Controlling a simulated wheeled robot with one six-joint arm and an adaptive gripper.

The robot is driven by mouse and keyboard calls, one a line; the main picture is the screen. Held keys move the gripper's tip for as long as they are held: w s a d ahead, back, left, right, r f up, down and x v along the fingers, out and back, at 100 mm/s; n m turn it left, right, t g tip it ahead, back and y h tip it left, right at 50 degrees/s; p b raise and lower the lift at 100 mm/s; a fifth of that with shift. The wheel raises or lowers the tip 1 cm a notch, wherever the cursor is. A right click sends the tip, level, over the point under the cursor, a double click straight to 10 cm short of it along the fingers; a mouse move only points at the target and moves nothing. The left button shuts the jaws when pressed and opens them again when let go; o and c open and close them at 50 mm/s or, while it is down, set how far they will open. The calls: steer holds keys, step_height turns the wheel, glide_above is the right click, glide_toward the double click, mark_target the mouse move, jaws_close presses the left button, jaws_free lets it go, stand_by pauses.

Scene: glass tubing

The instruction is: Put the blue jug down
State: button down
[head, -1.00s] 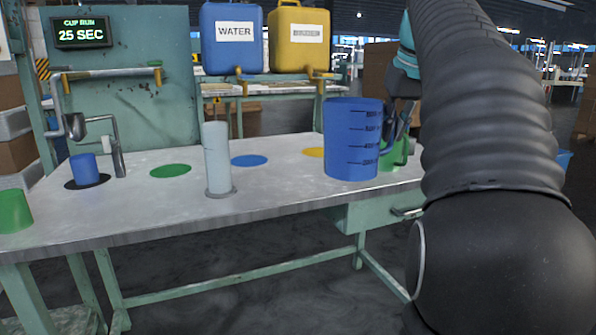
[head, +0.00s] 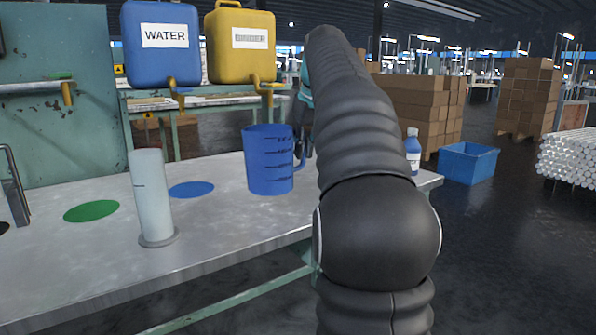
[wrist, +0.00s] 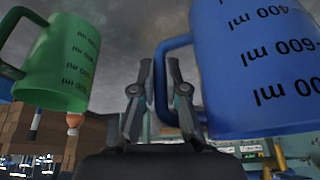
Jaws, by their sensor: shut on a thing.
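The blue jug (head: 268,165) is upright over the right part of the steel table, to the right of the blue disc (head: 191,189). I cannot tell whether its base touches the table. My gripper (head: 303,125) is at the jug's right side, partly hidden by my arm. In the wrist view my gripper (wrist: 160,95) is shut on the handle of the blue jug (wrist: 265,75), whose volume marks appear upside down. A green jug (wrist: 65,62) shows at the left of the wrist view, apart from the fingers; it is hidden in the head view.
A pale cylinder (head: 152,200) stands on the table (head: 225,225) left of the jug, beside a green disc (head: 91,211). A blue water canister (head: 160,65) and yellow canister (head: 240,65) stand behind. A bottle (head: 412,155) is at the right.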

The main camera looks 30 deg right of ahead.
steer(key=shift+d+b+x, duration=0.1)
steer(key=shift+b+x, duration=0.3)
steer(key=shift+x, duration=1.2)
steer(key=shift+d+b+x, duration=0.15)
steer(key=shift+b+x, duration=0.2)
steer(key=shift+x, duration=1.25)
steer(key=shift+w, duration=0.1)
steer(key=c, duration=1.2)
jaws_free()
steer(key=p+v, duration=0.3)
steer(key=v, duration=0.9)
steer(key=shift+a+r, duration=0.1)
